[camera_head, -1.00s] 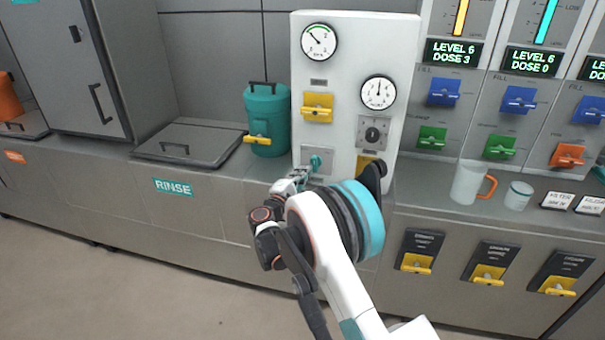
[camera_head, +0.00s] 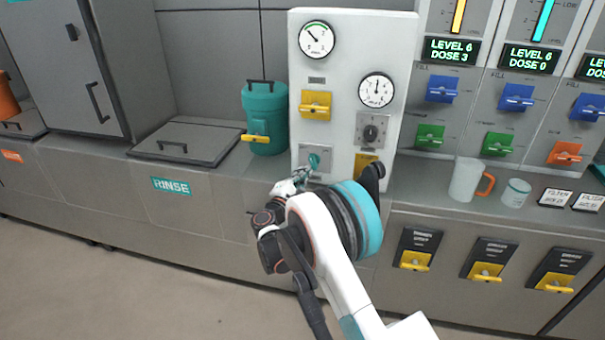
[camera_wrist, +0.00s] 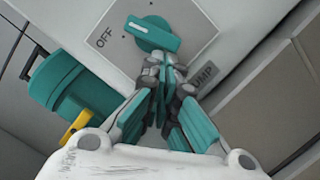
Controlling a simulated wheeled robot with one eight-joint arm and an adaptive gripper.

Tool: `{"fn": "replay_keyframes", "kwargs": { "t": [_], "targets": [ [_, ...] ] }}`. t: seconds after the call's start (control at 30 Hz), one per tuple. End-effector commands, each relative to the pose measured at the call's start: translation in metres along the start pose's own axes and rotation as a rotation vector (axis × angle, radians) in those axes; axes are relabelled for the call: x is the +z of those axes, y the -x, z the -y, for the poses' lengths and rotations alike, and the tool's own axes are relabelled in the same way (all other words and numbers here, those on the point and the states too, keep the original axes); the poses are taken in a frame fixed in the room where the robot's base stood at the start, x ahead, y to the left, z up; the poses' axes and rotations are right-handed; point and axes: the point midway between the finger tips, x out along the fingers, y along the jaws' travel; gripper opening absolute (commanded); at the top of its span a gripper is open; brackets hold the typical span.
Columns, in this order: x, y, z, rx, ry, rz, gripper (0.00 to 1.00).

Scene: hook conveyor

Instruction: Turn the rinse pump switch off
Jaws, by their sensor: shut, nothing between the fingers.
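The rinse pump switch is a teal rotary knob (camera_wrist: 152,33) on a light grey plate in the wrist view. OFF is printed at the plate's left, and a label partly hidden by my fingers ends in "UMP". The knob's bar, with a white mark at its left end, points toward the OFF side. In the head view the knob (camera_head: 314,161) sits low on the white panel (camera_head: 350,60). My gripper (camera_wrist: 165,65) is shut and empty, its fingertips just below the knob; I cannot tell whether they touch it. In the head view my gripper (camera_head: 300,178) is partly hidden by my arm.
A teal canister (camera_head: 265,118) with a yellow valve stands left of the panel. Gauges, a yellow lever (camera_head: 316,104) and a black knob (camera_head: 371,132) are on the panel. A jug (camera_head: 466,180) and cup (camera_head: 516,193) stand on the counter at right.

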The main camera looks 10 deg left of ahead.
Motion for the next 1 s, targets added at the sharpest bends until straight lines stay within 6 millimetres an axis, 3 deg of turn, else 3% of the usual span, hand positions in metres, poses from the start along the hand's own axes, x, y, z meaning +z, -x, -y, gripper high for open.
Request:
{"fn": "replay_keyframes", "kwargs": {
  "t": [1.0],
  "targets": [
    [0.0019,-0.0006,0.0042,0.025,0.1,0.0,0.0]
  ]
}}
